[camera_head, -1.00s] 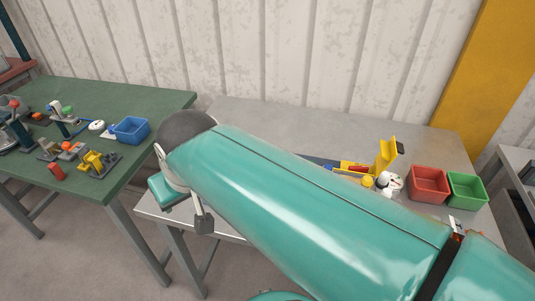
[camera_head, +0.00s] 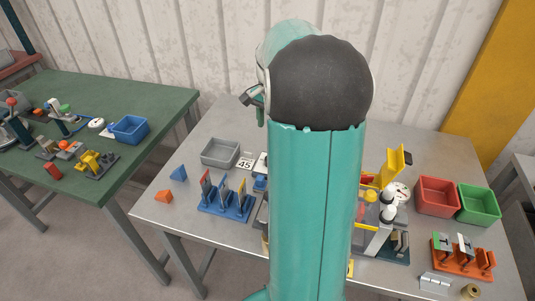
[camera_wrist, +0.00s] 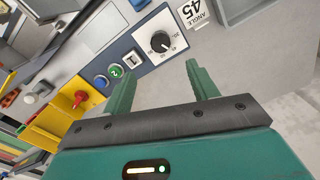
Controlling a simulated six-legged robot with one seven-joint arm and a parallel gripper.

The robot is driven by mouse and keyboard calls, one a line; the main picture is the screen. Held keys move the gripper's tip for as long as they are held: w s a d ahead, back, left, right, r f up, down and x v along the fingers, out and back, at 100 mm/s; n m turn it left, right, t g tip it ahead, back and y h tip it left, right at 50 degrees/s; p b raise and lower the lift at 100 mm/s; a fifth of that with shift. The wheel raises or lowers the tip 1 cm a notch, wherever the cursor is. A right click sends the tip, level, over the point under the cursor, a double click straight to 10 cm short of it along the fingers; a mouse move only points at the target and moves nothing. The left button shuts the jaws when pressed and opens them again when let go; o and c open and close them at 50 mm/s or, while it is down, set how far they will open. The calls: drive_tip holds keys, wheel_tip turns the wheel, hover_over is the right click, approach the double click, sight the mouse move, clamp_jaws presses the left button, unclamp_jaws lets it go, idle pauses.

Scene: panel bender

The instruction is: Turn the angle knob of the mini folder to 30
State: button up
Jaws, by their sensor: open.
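The mini folder's angle knob (camera_wrist: 160,41) is a black round knob with a light pointer mark, on a white dial in the wrist view. The numbers around it are too small to read surely. The dial sits on the folder's dark blue panel (camera_wrist: 127,42), beside a green and a blue button. My gripper (camera_wrist: 162,74) is open and empty, its two green fingers apart, below the knob in the picture and not around it. In the head view my arm hides the knob and much of the mini folder (camera_head: 370,238).
A card marked "ANGLE 45" (camera_wrist: 194,13) lies near the dial. A grey tray (camera_head: 220,153) and blue rack (camera_head: 224,208) stand left of my arm. Red (camera_head: 437,197) and green (camera_head: 479,205) bins stand right. A red button (camera_wrist: 80,98) is left of my gripper.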

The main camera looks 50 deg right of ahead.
wheel_tip(320, 180, down, 13)
drive_tip(key=shift+a+f, duration=0.1)
drive_tip(key=shift+f, duration=0.1)
idle(0.3)
drive_tip(key=c, duration=1)
drive_tip(key=shift+n, duration=0.3)
drive_tip(key=n, duration=0.9)
drive_tip(key=shift+s+r, duration=0.1)
drive_tip(key=shift+n, duration=0.3)
